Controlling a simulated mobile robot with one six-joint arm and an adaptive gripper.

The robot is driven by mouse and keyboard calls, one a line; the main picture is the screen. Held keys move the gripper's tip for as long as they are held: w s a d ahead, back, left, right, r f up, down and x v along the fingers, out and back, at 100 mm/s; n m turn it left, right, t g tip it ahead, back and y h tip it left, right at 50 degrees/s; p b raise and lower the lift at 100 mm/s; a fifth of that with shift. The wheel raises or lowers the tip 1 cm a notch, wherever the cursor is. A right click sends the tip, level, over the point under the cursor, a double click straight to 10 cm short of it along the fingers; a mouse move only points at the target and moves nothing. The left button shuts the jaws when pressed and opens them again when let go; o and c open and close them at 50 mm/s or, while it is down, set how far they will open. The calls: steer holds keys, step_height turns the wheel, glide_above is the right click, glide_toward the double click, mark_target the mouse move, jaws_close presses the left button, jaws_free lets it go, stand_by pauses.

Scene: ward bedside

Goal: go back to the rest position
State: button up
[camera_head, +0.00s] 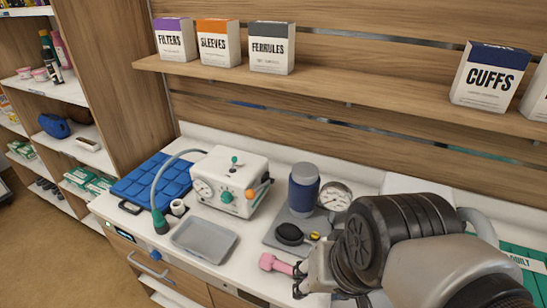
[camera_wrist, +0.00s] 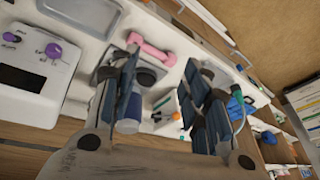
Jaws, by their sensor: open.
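My gripper (camera_head: 299,281) is at the lower right of the head view, above the front edge of the white counter (camera_head: 213,263). In the wrist view my gripper (camera_wrist: 158,82) shows two dark fingers spread apart with nothing held between them. A pink dumbbell-shaped thing (camera_head: 275,264) lies on the counter just left of my gripper. It also shows in the wrist view (camera_wrist: 151,48), beyond the fingertips. My arm hides part of the counter's right side.
A grey tray (camera_head: 204,240), a white machine with a hose (camera_head: 232,180), a blue canister (camera_head: 303,190) and a round gauge (camera_head: 335,196) stand on the counter. A blue pad (camera_head: 153,180) lies at left. Labelled boxes (camera_head: 271,48) stand on the wooden shelf (camera_head: 345,88) above.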

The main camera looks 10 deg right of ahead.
steer(key=shift+s+d+r+n+h, duration=0.15)
steer(key=shift+s+d+r+n, duration=0.05)
steer(key=shift+s+n, duration=0.4)
steer(key=shift+s+d+r+n+h, duration=0.15)
steer(key=shift+s+n, duration=0.2)
steer(key=shift+n, duration=0.35)
steer(key=shift+c, duration=0.5)
